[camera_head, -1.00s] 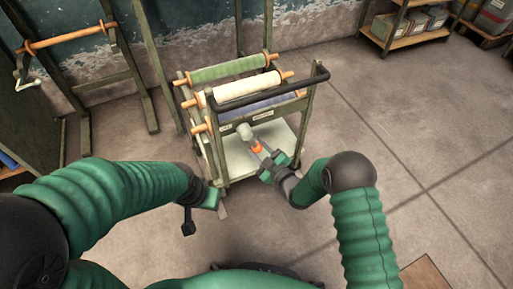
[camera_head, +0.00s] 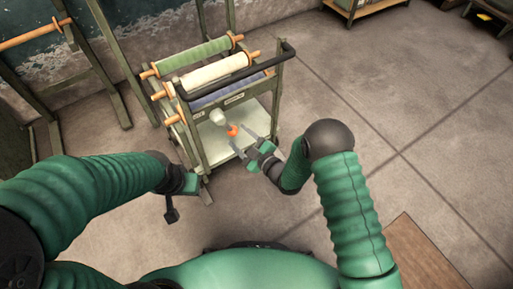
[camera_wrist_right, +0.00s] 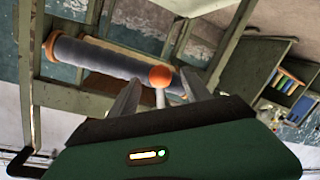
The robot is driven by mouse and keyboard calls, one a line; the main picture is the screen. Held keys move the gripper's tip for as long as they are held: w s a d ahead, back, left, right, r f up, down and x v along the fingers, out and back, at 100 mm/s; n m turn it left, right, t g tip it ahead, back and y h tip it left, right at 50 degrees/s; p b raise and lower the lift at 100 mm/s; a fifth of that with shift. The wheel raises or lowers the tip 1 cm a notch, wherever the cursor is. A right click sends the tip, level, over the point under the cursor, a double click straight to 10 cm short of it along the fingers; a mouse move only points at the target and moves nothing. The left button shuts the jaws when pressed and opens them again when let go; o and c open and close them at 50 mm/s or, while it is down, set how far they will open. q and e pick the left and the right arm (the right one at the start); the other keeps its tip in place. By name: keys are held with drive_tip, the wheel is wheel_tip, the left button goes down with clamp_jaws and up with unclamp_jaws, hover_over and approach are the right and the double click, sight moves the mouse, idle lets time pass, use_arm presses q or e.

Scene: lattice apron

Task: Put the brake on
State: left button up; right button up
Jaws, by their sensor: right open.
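The wheeled cart (camera_head: 182,88) carries rolls of cloth and stands ahead of me. A small lever with an orange ball knob (camera_head: 233,130) is at its near side, beside a pale grey rounded part (camera_head: 217,117). In the right wrist view the orange knob (camera_wrist_right: 160,76) sits on a light stem, seen between my two fingers. My right gripper (camera_head: 250,140) is open, just right of and below the knob, and looks empty. My left gripper (camera_head: 188,186) is by the cart's lower left corner; its jaws do not show clearly.
A black push handle (camera_head: 235,78) runs along the cart's top. A wooden rack (camera_head: 90,70) stands at the left by the wall. A low shelf (camera_head: 365,10) is at the back right. A brown board (camera_head: 405,255) lies at the lower right. The floor right of the cart is clear.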

drive_tip(key=p+v, duration=0.3)
drive_tip(key=v, duration=0.9)
drive_tip(key=shift+s+d, duration=0.2)
drive_tip(key=shift+s, duration=0.05)
drive_tip(key=w+d+r+m+g+h, duration=0.2)
drive_tip(key=d+r+m+h, duration=0.15)
drive_tip(key=d, duration=0.25)
drive_tip(key=w+d+r+m+g+h, duration=0.1)
drive_tip(key=d+r+m+h, duration=0.15)
drive_tip(key=d+h, duration=0.3)
drive_tip(key=s+d+r+m+g+h, duration=0.1)
drive_tip(key=s+d+r+m+g, duration=0.15)
drive_tip(key=s, duration=0.25)
drive_tip(key=s+d+r+m+g, duration=0.1)
drive_tip(key=s+d+m+g, duration=0.1)
drive_tip(key=s+m, duration=0.3)
drive_tip(key=s+d+r+m+g+h, duration=0.1)
drive_tip(key=s+d+r+m+g, duration=0.15)
drive_tip(key=s, duration=0.35)
wheel_tip(320, 180, up, 31)
drive_tip(key=p, duration=3.1)
drive_tip(key=shift+s+f+n, duration=0.2)
drive_tip(key=shift+s+n, duration=0.2)
drive_tip(key=shift+s, duration=0.1)
